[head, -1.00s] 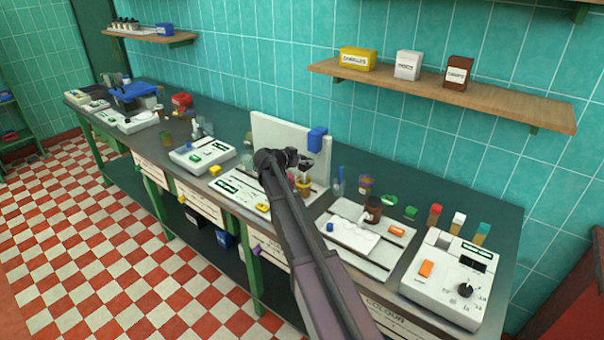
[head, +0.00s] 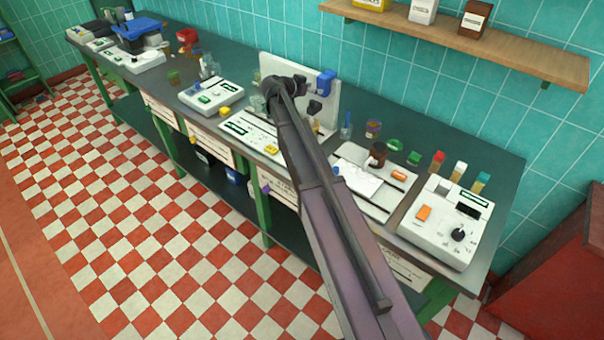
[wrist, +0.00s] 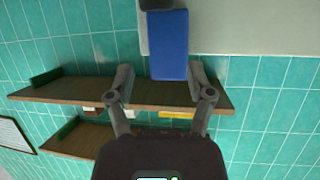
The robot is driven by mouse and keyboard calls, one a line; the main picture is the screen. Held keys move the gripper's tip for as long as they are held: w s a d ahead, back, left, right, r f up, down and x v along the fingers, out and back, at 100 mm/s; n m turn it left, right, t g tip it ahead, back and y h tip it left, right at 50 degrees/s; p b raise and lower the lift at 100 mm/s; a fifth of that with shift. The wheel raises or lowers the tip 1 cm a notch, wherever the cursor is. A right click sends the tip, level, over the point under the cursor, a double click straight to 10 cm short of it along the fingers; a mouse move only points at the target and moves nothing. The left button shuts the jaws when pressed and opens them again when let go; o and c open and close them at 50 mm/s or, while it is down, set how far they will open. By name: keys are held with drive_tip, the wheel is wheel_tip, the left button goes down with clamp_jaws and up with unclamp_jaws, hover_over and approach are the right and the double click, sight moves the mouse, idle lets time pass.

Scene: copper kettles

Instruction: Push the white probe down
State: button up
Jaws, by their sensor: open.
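A white instrument base (head: 240,128) stands on the bench with an upright white panel (head: 275,66) behind it. A blue block (head: 325,82) sits at the panel's upper right. In the wrist view, which looks upside down, the blue block (wrist: 168,45) shows between and beyond my spread fingers, with part of the pale panel (wrist: 240,25) beside it. My gripper (wrist: 160,82) is open and empty. In the head view my gripper (head: 312,106) is a dark shape in front of the panel, just below the blue block. I cannot make out a white probe; my arm hides part of the instrument.
A white balance-like device (head: 212,97) stands left. To the right are a white tray (head: 385,205), a brown bottle (head: 377,155) and a white meter (head: 445,222) with an orange button. A wall shelf (head: 470,45) holds boxes. The checkered floor in front is clear.

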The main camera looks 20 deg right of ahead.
drive_tip(key=shift+a+r+p, duration=0.1)
drive_tip(key=shift+r+p, duration=0.5)
drive_tip(key=shift+r, duration=0.35)
drive_tip(key=f+p+v, duration=0.1)
drive_tip(key=p+v, duration=0.4)
drive_tip(key=v, duration=0.9)
drive_tip(key=s+f+n+g+y+b, duration=0.4)
drive_tip(key=s+f+n+y+b, duration=0.4)
drive_tip(key=s+f, duration=1.2)
drive_tip(key=shift+s+a+n+g+y+b, duration=0.2)
drive_tip(key=shift+s+n+g+y+b, duration=0.25)
drive_tip(key=shift+s+b, duration=0.7)
drive_tip(key=shift+w, duration=0.1)
drive_tip(key=s+a+f+n+y, duration=0.1)
drive_tip(key=s+a+n+y, duration=0.2)
drive_tip(key=s, duration=0.5)
drive_tip(key=shift+s+a+n+g, duration=0.2)
drive_tip(key=shift+a+n+g, duration=0.1)
drive_tip(key=shift+n+g, duration=0.2)
drive_tip(key=shift+y, duration=0.25)
drive_tip(key=shift+c, duration=0.2)
idle(0.3)
